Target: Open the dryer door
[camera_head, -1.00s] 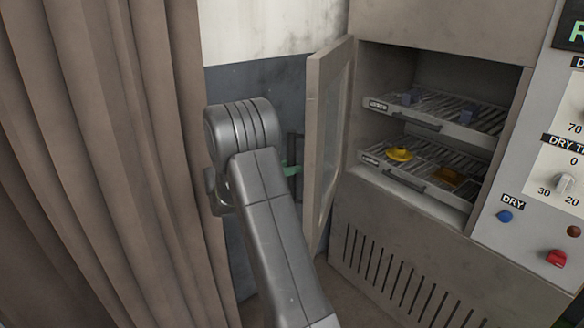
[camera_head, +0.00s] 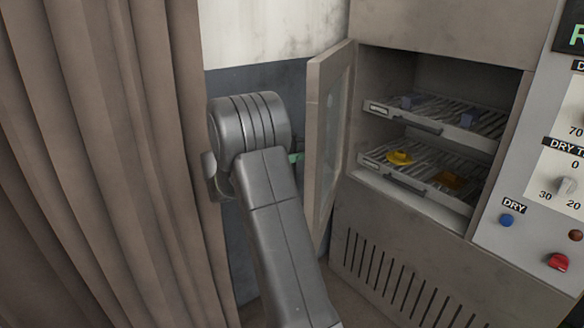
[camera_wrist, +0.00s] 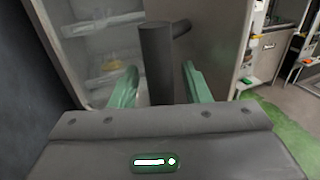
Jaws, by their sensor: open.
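The dryer door (camera_head: 316,130) is swung wide open on the left side of the dryer's cavity, its glazed inner face turned toward the opening. Its dark handle bar (camera_wrist: 157,58) stands upright in the wrist view, between the two green fingers of my gripper (camera_wrist: 160,84). The fingers are open, with a visible gap on either side of the bar. In the head view my arm hides most of the gripper; only a bit of green finger (camera_head: 296,158) shows by the door's outer face.
Two rack trays sit in the dryer (camera_head: 440,58), the lower tray holding yellow pieces (camera_head: 399,158). A control panel (camera_head: 530,200) with knobs and buttons is at right. A brown curtain (camera_head: 110,160) hangs close left of my arm. Green floor (camera_wrist: 262,135) shows at right in the wrist view.

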